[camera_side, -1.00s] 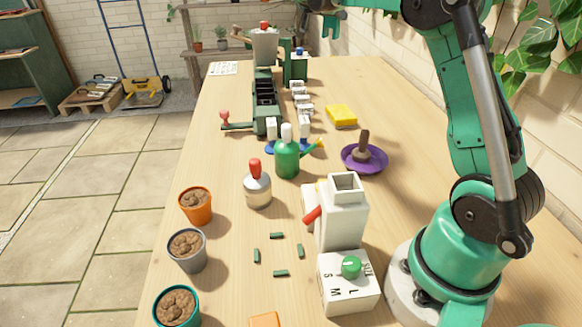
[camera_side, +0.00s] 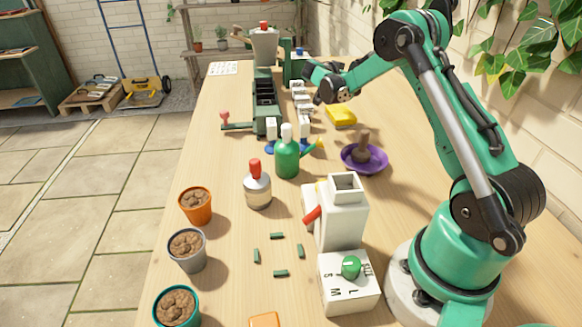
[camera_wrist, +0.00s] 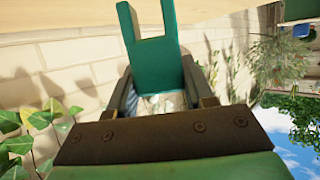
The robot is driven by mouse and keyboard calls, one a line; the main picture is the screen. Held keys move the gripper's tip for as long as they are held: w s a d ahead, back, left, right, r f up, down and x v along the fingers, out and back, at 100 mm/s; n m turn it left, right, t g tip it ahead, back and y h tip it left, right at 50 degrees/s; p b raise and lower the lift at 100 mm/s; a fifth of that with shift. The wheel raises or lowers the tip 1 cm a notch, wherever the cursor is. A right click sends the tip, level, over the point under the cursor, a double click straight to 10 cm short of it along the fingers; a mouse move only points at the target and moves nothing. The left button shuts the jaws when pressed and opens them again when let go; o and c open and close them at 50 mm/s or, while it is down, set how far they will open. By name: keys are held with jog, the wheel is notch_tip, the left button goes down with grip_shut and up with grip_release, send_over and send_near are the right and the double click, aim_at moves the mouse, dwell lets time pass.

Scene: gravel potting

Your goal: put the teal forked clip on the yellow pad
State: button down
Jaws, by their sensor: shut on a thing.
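The teal forked clip (camera_wrist: 155,62) is held between the two fingers of my gripper (camera_wrist: 160,90) in the wrist view, its prongs pointing away from the palm. In the side view my gripper (camera_side: 328,90) is above the table's far part, up and left of the yellow pad (camera_side: 341,117). The pad lies flat on the table, its top bare where visible. The clip cannot be made out in the side view. The wrist view does not show the pad.
A purple dish (camera_side: 378,160) with a brown-handled tool is in front of the pad. A green watering can (camera_side: 286,157), small white items (camera_side: 301,103) and a dark green rack (camera_side: 266,104) stand to the left. A white dispenser (camera_side: 341,220) is nearer. Table around the pad's right is clear.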

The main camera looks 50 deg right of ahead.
jog(key=shift+f, duration=1.85)
jog(key=shift+c, duration=1.7)
grip_release()
jog(key=shift+f, duration=0.15)
